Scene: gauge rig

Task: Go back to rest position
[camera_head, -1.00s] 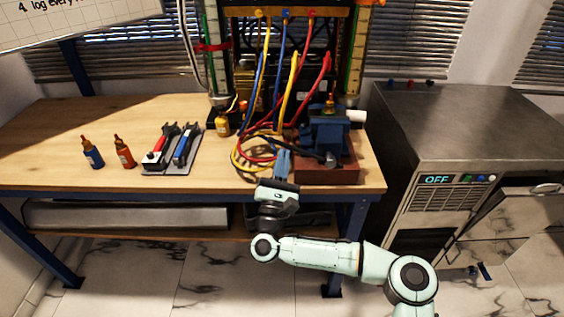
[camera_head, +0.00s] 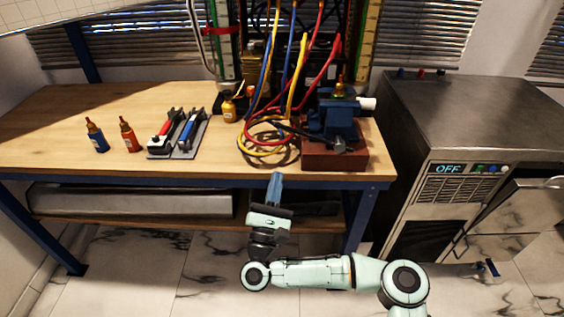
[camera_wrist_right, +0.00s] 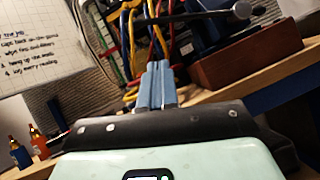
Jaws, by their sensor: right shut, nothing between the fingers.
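My right gripper (camera_head: 274,186) is shut and empty, its blue-grey fingers pointing up at the front edge of the wooden bench (camera_head: 60,120). In the right wrist view the closed fingers (camera_wrist_right: 156,84) stand side by side with nothing between them. The gripper is below and in front of the coiled hoses (camera_head: 262,140), apart from them as far as the head view shows. My right arm reaches in from the lower right, over the floor. My left gripper is in neither view.
A blue vise on a red-brown block (camera_head: 334,155) stands at the bench's right end. A blue bottle (camera_head: 97,136), an orange bottle (camera_head: 130,135) and a tool tray (camera_head: 186,153) stand to the left. A metal cabinet (camera_head: 470,120) marked OFF is at right. Floor in front is clear.

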